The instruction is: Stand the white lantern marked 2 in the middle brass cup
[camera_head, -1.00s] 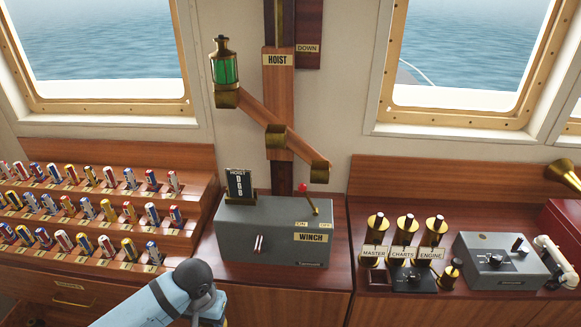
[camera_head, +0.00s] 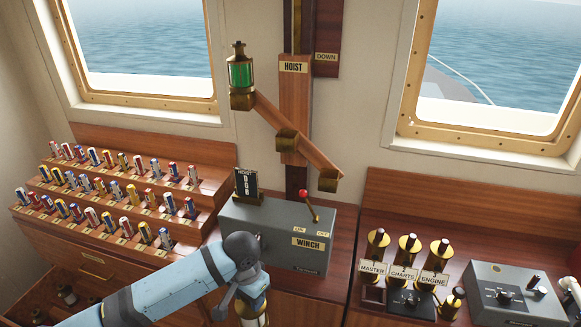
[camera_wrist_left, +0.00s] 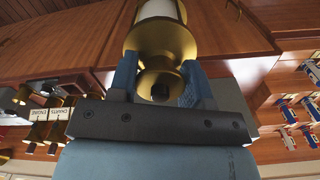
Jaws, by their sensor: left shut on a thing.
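A brass lantern with white glass (camera_head: 262,320) hangs in my left gripper (camera_head: 246,304) at the bottom of the head view, in front of the winch box. In the left wrist view the lantern (camera_wrist_left: 158,42) sits between the two blue fingers (camera_wrist_left: 160,80), shut on its brass end; no number is readable. The middle brass cup (camera_head: 287,144) is on the slanted wooden hoist arm (camera_head: 265,115) and looks empty. The left cup (camera_head: 243,99) holds a green lantern (camera_head: 240,73). The right cup (camera_head: 328,181) looks empty. My right gripper is out of view.
The grey winch box (camera_head: 275,238) with a red-knobbed lever (camera_head: 308,202) stands below the hoist arm. An open drawer (camera_head: 50,300) with lanterns is at lower left. Flag racks (camera_head: 120,200) stand left; brass-topped handles (camera_head: 408,255) stand right.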

